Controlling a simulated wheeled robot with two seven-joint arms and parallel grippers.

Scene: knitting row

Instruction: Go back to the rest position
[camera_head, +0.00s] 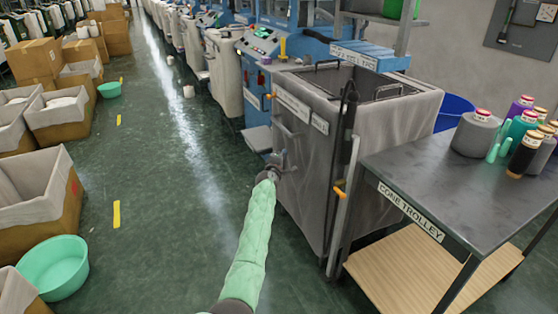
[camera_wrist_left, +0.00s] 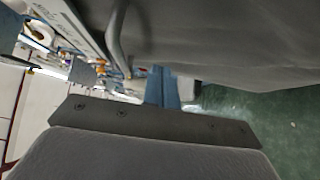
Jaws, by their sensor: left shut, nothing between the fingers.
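My left gripper (camera_head: 278,163) is at the end of my green-sleeved arm, in front of the grey fabric-sided cart (camera_head: 315,190) by the knitting machine. It is shut and holds nothing. In the head view it overlaps the cart's left front edge; I cannot tell whether it touches. In the left wrist view the dark grey wrist housing fills the bottom, and a grey surface with a bent handle (camera_wrist_left: 117,40) is close above. My right gripper is not in view.
The cone trolley (camera_head: 400,165) with several yarn cones stands at the right, beside a blue bucket (camera_head: 454,110). Cardboard boxes (camera_head: 55,120) and a green basin (camera_head: 53,266) line the left. The green floor aisle (camera_head: 160,190) between is mostly clear.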

